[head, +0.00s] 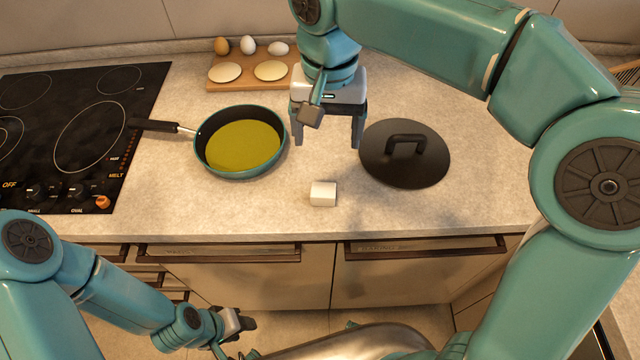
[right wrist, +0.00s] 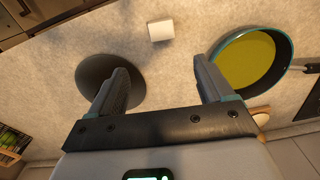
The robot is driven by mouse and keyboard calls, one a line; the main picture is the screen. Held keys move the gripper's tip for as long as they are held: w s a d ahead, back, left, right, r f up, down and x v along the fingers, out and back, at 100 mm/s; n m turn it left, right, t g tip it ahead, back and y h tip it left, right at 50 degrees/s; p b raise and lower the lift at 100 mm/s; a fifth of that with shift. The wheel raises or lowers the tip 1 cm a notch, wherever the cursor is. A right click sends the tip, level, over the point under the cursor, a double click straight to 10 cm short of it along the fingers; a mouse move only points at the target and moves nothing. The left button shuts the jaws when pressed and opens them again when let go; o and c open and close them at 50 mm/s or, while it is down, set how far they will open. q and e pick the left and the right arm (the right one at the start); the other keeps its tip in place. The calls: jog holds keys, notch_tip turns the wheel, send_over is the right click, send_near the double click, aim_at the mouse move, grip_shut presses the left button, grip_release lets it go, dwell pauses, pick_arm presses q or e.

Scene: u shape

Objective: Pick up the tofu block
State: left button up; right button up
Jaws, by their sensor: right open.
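The tofu block (head: 322,194) is a small white block on the countertop, near its front edge, between the pan and the black lid. It also shows in the right wrist view (right wrist: 161,30), beyond the fingertips. My right gripper (head: 327,143) is open and empty, above the counter and behind the block in the head view, fingers pointing down. In the right wrist view its two fingers (right wrist: 163,72) are spread wide with nothing between them. My left gripper (head: 245,322) is low at the bottom of the head view, in front of the cabinets, away from the block; its jaws are unclear.
A teal pan (head: 240,142) with yellow-green liquid lies left of the block, its handle toward the black cooktop (head: 75,130). A black round lid (head: 405,165) lies to the right. A wooden board (head: 252,83) with eggs and pale discs is behind. Counter around the block is clear.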

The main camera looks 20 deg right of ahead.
jog(key=b, duration=0.1)
send_over(323, 189)
notch_tip(323, 189, down, 10)
jog(key=shift+s+d+f, duration=0.15)
jog(key=shift+f, duration=0.05)
notch_tip(323, 189, down, 5)
jog(key=shift+f, duration=0.15)
jog(key=c, duration=1)
